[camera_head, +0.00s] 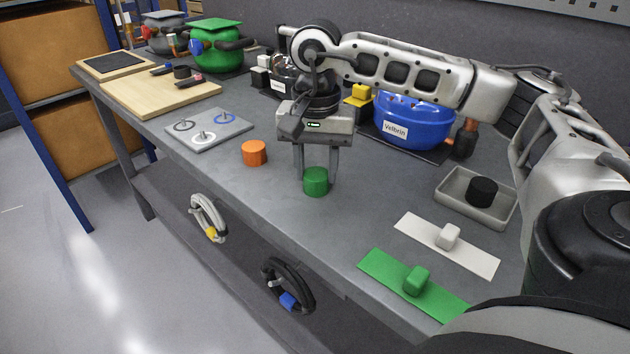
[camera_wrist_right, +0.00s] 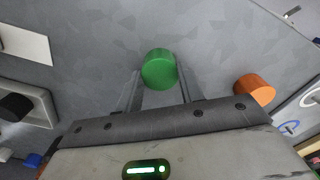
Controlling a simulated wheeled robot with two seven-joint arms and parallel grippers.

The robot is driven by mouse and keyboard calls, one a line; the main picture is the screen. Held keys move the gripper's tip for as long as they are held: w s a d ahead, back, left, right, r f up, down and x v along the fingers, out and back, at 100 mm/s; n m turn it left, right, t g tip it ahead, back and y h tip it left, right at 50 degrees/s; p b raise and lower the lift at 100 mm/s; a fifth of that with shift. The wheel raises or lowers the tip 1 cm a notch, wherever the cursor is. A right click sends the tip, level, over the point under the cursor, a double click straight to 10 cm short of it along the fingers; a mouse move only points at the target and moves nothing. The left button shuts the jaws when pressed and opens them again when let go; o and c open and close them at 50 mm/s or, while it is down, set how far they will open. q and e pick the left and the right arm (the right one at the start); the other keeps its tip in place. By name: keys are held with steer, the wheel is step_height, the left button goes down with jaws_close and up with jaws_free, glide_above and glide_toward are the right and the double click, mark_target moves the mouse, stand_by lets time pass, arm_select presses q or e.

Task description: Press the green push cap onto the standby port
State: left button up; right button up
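The green push cap (camera_head: 316,182) is a short green cylinder on the bench, near its front edge. My right gripper (camera_head: 316,177) points down with one finger on each side of the cap. In the right wrist view the cap (camera_wrist_right: 159,70) sits between the fingertips (camera_wrist_right: 158,78), with little or no gap; I cannot tell whether they touch it. A blue tank labelled Velbrin (camera_head: 412,118) stands behind the gripper, and a green tank (camera_head: 217,50) is at the far left. I cannot make out which port is the standby port. My left gripper is not in view.
An orange cap (camera_head: 255,153) stands left of the gripper. A grey board with rings (camera_head: 184,133) lies beyond it. To the right are a grey tray (camera_head: 452,202) holding a black cylinder, a white strip (camera_head: 419,231) and a green strip (camera_head: 383,267). Cable coils hang at the front edge.

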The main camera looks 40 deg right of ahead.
mark_target(317, 174)
steer(key=shift+r, duration=0.1)
steer(key=shift+r+p, duration=1.95)
steer(key=shift+r, duration=0.45)
